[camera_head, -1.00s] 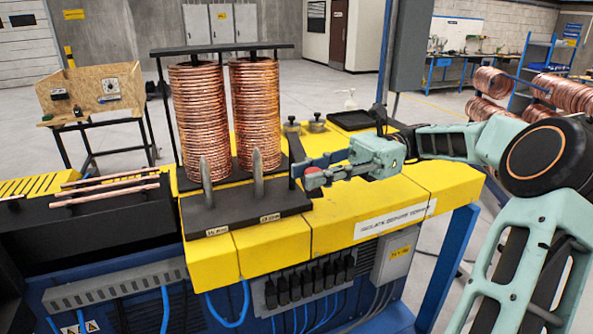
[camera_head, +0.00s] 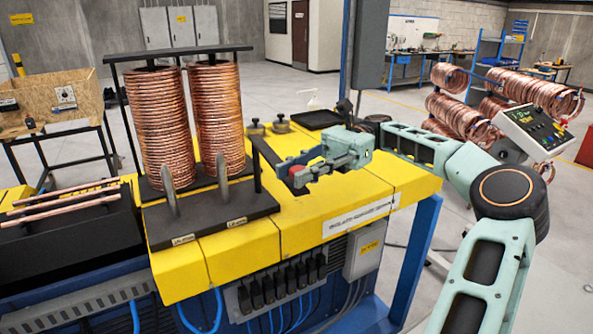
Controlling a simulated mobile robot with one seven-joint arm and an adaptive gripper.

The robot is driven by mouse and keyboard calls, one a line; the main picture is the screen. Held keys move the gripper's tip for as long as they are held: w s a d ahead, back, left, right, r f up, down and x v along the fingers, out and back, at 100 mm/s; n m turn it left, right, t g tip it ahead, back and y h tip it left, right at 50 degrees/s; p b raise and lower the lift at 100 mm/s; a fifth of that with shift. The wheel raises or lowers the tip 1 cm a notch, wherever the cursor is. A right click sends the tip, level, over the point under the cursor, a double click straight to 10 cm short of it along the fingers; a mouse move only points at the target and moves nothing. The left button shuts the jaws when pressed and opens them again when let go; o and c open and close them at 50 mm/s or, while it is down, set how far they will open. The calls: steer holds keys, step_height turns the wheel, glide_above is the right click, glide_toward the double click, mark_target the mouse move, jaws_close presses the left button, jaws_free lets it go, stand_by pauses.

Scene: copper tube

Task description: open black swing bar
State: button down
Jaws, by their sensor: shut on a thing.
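The black swing bar (camera_head: 268,156) is a short dark bar at the right end of the black coil stand (camera_head: 215,210). It reaches from a thin upright post out to the right over the yellow bench top, angled away from the stand. My gripper (camera_head: 293,172) is at the free end of the bar, coming from the right, and is shut on it. The fingers hide the bar's end. Two tall copper tube coils (camera_head: 160,125) and (camera_head: 216,118) stand upright on the stand, left of the bar.
A long black top bar (camera_head: 180,53) spans above both coils. Two round knobs (camera_head: 279,123) and a black tray (camera_head: 317,119) are behind my gripper on the yellow bench (camera_head: 345,200). Loose copper tubes (camera_head: 60,207) lie at left. The yellow top in front of my gripper is clear.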

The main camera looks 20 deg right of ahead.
steer(key=c, duration=1.7)
jaws_free()
step_height(320, 180, up, 10)
